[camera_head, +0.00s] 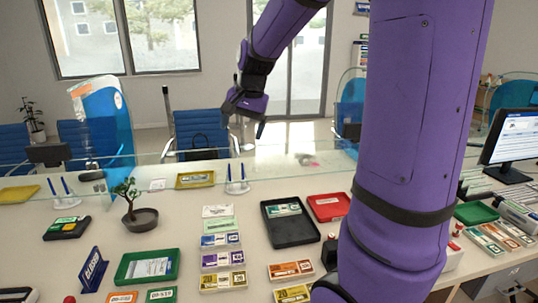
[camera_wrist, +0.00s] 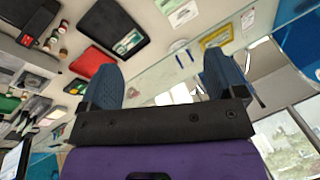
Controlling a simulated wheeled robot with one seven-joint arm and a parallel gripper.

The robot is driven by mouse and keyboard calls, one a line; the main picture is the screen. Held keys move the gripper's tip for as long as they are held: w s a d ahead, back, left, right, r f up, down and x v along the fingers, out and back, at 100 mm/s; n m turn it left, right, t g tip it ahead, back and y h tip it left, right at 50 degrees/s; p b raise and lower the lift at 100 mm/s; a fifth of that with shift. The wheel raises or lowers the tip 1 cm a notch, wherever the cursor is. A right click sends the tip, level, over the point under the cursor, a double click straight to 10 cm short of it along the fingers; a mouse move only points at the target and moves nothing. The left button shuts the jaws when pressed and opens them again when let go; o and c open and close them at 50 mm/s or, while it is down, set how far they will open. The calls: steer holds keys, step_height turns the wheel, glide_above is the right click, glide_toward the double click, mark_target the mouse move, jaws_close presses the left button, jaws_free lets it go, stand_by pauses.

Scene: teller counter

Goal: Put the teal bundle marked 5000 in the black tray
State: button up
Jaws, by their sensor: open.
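The black tray (camera_head: 296,233) stands mid-counter in the head view and also shows in the wrist view (camera_wrist: 103,22). A teal-green bundle (camera_head: 283,209) with a white band lies inside it near its far edge; it shows in the wrist view too (camera_wrist: 127,42). Its number is too small to read. My gripper (camera_head: 245,122) is raised beyond the counter, well away from the tray. Its fingers (camera_wrist: 166,78) are apart and empty.
A red tray (camera_head: 328,207) stands right of the black tray. A green tray (camera_head: 130,279) and a potted bonsai (camera_head: 140,217) are at left. A clear glass screen (camera_head: 300,165) runs along the counter's far side. My arm hides part of the right counter.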

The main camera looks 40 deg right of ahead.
steer(key=s+a+r+n+t, duration=0.1)
steer(key=s+a+n, duration=0.4)
steer(key=s, duration=0.6)
steer(key=s+a+r+n+t, duration=0.1)
steer(key=s+a+n, duration=0.4)
steer(key=s, duration=0.7)
steer(key=shift+a+r+h, duration=0.4)
steer(key=shift+a+r, duration=0.25)
steer(key=shift+a, duration=0.35)
